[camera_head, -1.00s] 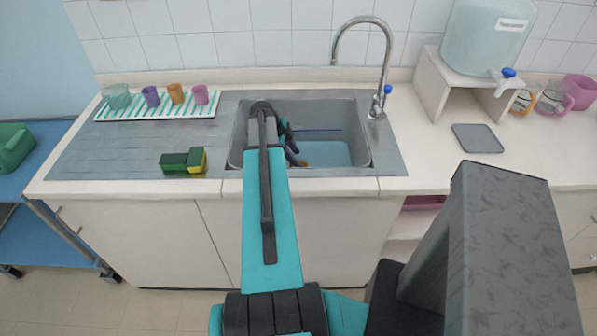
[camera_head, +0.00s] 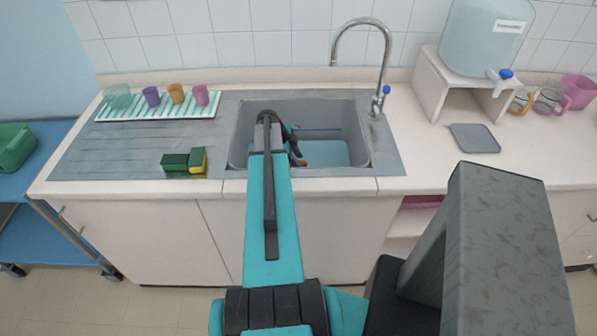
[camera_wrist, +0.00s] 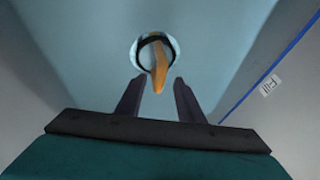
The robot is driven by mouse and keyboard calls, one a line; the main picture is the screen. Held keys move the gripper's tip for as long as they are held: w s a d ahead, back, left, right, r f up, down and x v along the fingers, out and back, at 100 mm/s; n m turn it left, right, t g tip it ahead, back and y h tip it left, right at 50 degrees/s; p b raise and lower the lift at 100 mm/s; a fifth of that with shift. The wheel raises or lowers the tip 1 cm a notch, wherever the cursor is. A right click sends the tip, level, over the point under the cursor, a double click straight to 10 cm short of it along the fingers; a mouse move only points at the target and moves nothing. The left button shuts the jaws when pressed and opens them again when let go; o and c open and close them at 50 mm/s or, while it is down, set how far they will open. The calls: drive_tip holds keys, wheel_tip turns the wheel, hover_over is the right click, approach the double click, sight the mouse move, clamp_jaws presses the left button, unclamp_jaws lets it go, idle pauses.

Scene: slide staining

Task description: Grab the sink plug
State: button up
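The sink plug shows in the wrist view as an orange tab (camera_wrist: 158,72) standing up from a round, pale-rimmed dark drain ring. My gripper (camera_wrist: 159,81) is open, with one dark finger to each side of the tab's lower end. The tab lies between the fingertips in the picture; I cannot tell how deep it is between them, and no grip shows. In the head view my gripper is down inside the grey sink (camera_head: 362,135), mostly hidden by my arm. A small orange spot shows there beside it.
The sink holds a light-blue bottom area, and a blue line with a small label (camera_wrist: 270,85) marks its wall. The tap (camera_head: 386,60) arches behind. A green-yellow sponge (camera_head: 185,161) and a striped mat with several cups lie left. A water dispenser (camera_head: 488,35) stands right.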

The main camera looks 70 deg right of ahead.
drive_tip(key=shift+c, duration=0.2)
clamp_jaws()
idle(1.1)
